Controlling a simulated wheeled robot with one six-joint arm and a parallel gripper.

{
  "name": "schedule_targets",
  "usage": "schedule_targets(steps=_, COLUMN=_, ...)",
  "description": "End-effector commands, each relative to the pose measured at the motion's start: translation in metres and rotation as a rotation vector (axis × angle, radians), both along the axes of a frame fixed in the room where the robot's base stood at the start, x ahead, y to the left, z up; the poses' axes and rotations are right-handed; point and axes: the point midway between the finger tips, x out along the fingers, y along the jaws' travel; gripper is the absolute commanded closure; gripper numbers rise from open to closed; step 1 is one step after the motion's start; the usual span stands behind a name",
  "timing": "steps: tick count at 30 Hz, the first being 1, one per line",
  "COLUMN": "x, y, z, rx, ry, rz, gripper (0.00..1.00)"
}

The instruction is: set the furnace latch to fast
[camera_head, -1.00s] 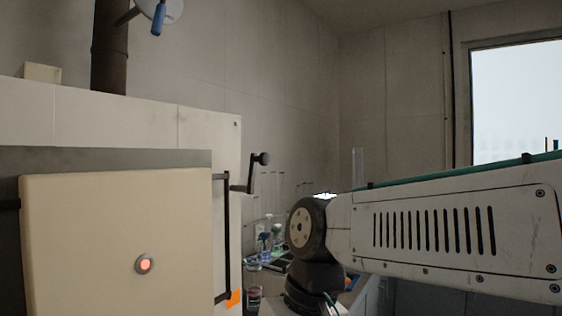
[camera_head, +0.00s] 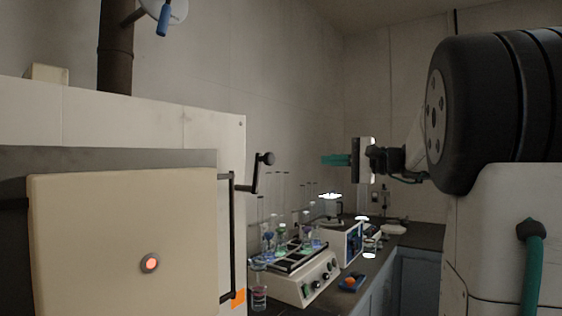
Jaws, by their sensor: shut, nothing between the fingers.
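The furnace (camera_head: 120,245) fills the left side, with a cream front door and a lit orange-red spot on it. A dark crank-like latch handle (camera_head: 257,174) with a round knob stands at the furnace's right edge, its arm rising up to the right. Any latch setting marks are not readable. My gripper (camera_head: 324,159) has teal fingers pointing left, to the right of the knob at about its height in the picture, apart from it. The fingers look shut and empty.
A thin dark vertical bar (camera_head: 233,240) runs along the door's right edge. A shaker-like device with glassware (camera_head: 303,280) and a white-blue box (camera_head: 348,244) stand on the dark bench (camera_head: 420,235). A blue handle (camera_head: 163,22) hangs at upper left.

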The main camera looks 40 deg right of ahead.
Motion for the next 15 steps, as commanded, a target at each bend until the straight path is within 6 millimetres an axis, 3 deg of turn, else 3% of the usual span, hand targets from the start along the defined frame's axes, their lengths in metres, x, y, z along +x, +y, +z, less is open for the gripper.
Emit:
schedule_targets(steps=8, x=0.008, y=0.006, z=0.000, rx=0.000, ry=0.002, rz=0.005, gripper=1.00)
schedule_targets(steps=15, x=0.047, y=0.026, z=0.000, rx=0.000, ry=0.002, rz=0.008, gripper=1.00)
